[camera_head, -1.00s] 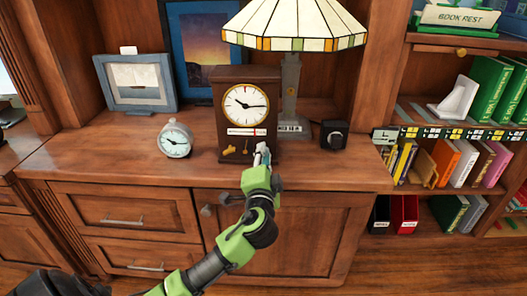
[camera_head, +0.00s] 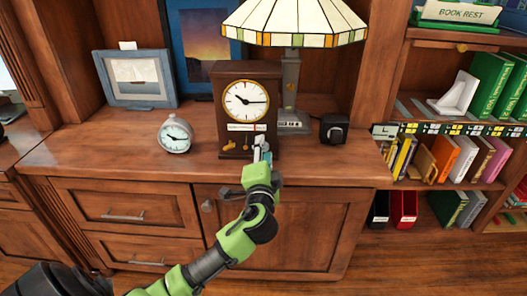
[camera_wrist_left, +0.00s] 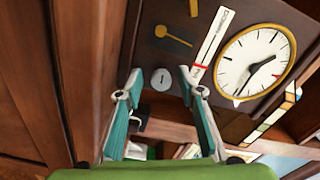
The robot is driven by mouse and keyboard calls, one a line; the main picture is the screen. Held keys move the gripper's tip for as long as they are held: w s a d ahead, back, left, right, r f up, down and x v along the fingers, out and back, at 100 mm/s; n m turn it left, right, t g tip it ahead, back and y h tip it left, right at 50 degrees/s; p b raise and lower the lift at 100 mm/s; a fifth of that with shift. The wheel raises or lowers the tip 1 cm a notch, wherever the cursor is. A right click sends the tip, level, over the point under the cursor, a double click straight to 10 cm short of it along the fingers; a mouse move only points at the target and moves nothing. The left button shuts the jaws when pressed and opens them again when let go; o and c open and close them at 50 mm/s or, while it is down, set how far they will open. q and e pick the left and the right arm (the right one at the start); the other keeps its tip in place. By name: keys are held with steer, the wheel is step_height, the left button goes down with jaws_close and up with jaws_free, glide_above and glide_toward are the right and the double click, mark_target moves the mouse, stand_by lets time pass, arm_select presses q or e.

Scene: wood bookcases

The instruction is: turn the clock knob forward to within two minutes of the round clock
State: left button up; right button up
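The brown wooden clock (camera_head: 219,124) stands on the cabinet top with a white, gold-rimmed dial (camera_head: 246,99). Its hands point to the upper left and to the right. It also shows tilted in the left wrist view (camera_wrist_left: 215,95), with its dial at the right. The small grey knob (camera_wrist_left: 161,79) on its front lies between my left fingertips in that view; contact cannot be told. My left gripper (camera_head: 262,147) (camera_wrist_left: 158,76) is open at the clock's lower right front and hides the knob in the head view. The silver round clock (camera_head: 175,136) stands left; its hands are small. My right gripper is not in view.
A stained-glass lamp (camera_head: 295,25) stands behind the wooden clock. A small black box (camera_head: 334,130) stands to the right. A framed picture (camera_head: 138,79) is at the left. The cabinet top (camera_head: 90,147) is clear around the round clock. Bookshelves fill the right side.

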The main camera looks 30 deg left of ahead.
arm_select(q)
steer(key=v, duration=1.2)
steer(key=shift+s+a, duration=0.1)
